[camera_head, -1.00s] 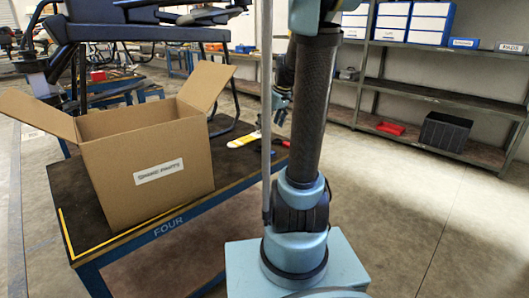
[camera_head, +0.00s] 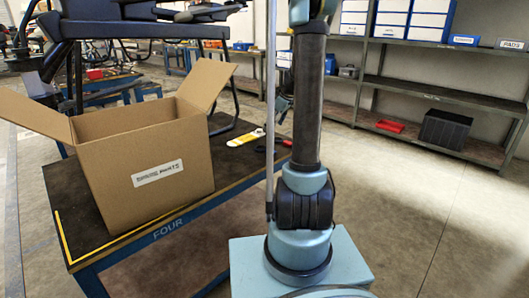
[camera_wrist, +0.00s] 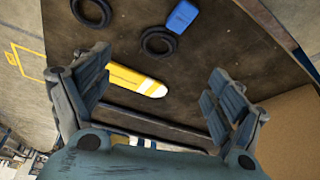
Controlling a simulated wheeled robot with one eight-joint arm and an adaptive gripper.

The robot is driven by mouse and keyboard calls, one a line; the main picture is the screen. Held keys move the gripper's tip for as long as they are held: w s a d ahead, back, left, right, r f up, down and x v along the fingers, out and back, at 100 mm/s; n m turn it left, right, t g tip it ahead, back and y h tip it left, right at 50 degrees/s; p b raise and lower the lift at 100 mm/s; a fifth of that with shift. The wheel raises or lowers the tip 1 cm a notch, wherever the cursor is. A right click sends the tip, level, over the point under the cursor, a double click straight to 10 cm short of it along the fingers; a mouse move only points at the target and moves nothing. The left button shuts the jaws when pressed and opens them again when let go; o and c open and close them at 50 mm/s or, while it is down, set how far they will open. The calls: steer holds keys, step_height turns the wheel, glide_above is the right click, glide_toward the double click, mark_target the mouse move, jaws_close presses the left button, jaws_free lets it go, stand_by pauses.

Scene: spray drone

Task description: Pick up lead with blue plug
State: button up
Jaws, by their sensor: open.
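A blue block (camera_wrist: 183,16), which looks like the blue plug, lies on the dark tabletop (camera_wrist: 205,50) near the top of the wrist view. A black coil (camera_wrist: 158,42) lies just below it; I cannot tell whether the two are joined. My gripper (camera_wrist: 160,76) is open and empty above the table, its two fingers wide apart. The coil and the blue block lie beyond the fingertips in the picture. In the head view my arm mostly hides the gripper, and I cannot make out the blue plug there.
Another black coil (camera_wrist: 90,12) lies at the upper left. A yellow and white tool (camera_wrist: 135,80) shows between the fingers; in the head view it lies on the table (camera_head: 246,137). An open cardboard box (camera_head: 150,160) stands on the table's left part. Shelves (camera_head: 440,95) stand behind.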

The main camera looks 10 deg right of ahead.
mark_target(263, 147)
steer(key=x, duration=1.3)
steer(key=shift+d, duration=0.1)
steer(key=c, duration=1.2)
